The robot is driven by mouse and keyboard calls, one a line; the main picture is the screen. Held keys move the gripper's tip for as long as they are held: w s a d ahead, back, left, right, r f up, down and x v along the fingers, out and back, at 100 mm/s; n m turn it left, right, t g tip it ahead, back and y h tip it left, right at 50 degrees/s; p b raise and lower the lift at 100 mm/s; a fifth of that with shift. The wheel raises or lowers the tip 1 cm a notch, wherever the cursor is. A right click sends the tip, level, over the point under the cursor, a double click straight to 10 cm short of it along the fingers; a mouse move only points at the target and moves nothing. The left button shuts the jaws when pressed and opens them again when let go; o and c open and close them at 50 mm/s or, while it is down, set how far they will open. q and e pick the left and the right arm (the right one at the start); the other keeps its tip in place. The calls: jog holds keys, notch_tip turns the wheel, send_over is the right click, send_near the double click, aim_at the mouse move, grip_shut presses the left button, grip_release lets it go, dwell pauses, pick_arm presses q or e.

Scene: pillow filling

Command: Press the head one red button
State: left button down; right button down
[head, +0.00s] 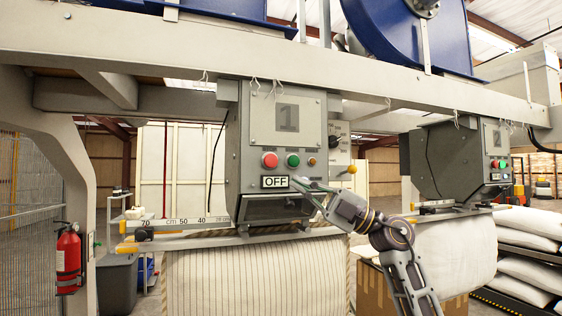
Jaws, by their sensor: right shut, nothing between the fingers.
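The head one box (240,135), grey and marked "1", hangs from the beam in the middle of the head view. Its red button (270,160) is at the left of a row, with a green button (293,160) and a small orange one (312,162) to the right. A sign below reads "OFF" (275,182). My right gripper (297,181) is shut and empty, its tips just right of the sign, below the green button and lower right of the red one. Whether the tips touch the panel cannot be told. My left gripper is not in view.
A second grey box (430,160) marked "2" hangs at the right with its own buttons. A striped pillow cover (255,275) hangs below head one. White sacks (530,225) are stacked at the right. A fire extinguisher (68,255) is at the left.

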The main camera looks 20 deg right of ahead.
aim_at(271, 161)
jog(key=s+d+r+m+t+h, duration=0.1)
jog(key=s+d+r+h, duration=0.3)
jog(key=d+r+h, duration=0.1)
jog(key=shift+s+d+r+h, duration=0.35)
jog(key=shift+r+h, duration=0.1)
jog(key=shift+h, duration=0.65)
jog(key=shift+w+a, duration=0.1)
jog(key=shift+a, duration=0.05)
